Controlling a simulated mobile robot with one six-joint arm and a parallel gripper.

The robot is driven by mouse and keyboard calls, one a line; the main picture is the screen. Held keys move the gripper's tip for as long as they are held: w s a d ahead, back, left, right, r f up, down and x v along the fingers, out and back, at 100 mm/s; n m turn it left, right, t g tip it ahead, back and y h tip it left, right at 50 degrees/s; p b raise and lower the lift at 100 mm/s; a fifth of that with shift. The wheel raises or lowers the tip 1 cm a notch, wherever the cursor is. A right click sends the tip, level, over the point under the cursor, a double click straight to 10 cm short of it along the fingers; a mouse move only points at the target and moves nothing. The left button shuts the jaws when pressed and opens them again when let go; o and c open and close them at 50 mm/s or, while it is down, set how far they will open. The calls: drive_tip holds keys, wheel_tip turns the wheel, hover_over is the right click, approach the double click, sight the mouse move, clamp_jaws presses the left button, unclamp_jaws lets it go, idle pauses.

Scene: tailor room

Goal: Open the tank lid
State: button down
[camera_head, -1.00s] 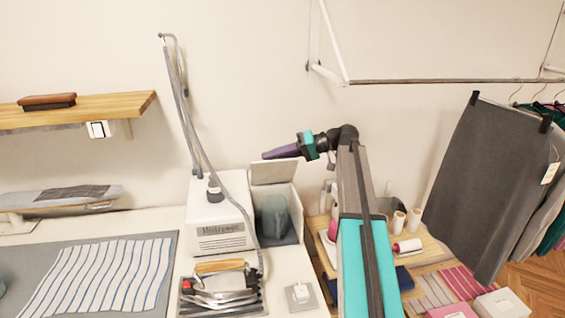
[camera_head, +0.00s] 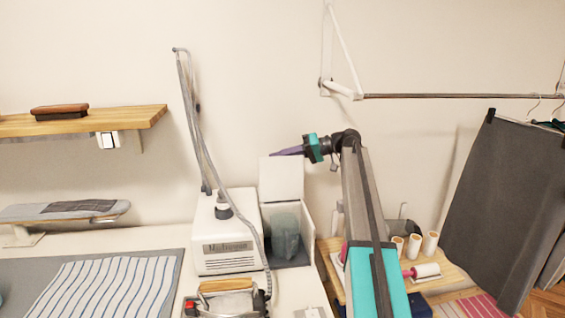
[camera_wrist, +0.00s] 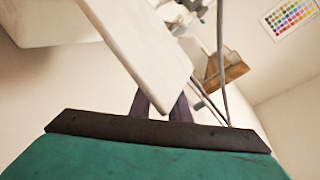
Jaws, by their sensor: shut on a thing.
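The tank is a white box (camera_head: 308,226) standing just right of the white steam generator. A translucent grey-green block (camera_head: 286,236) shows inside its open front. Its white lid (camera_head: 282,180) stands raised, close to upright, at the top of the box. In the wrist view the lid (camera_wrist: 138,48) is a tilted white panel crossing the upper middle. My gripper (camera_head: 274,154) is at the lid's top edge, its purple fingers shut on it. In the wrist view the fingers are partly hidden behind the panel.
The steam generator (camera_head: 224,240) and its hanging hose (camera_head: 200,150) stand close left of the tank. An iron (camera_head: 228,297) lies in front. Thread spools (camera_head: 430,243) are to the right. A wall rail (camera_head: 450,96) hangs above right. The wall above the lid is bare.

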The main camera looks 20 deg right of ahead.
drive_tip(key=shift+f, duration=1.05)
drive_tip(key=c, duration=1.6)
unclamp_jaws()
drive_tip(key=shift+w+f, duration=0.1)
drive_tip(key=shift+w, duration=0.1)
drive_tip(key=shift+d+r, duration=0.15)
drive_tip(key=shift+r, duration=0.05)
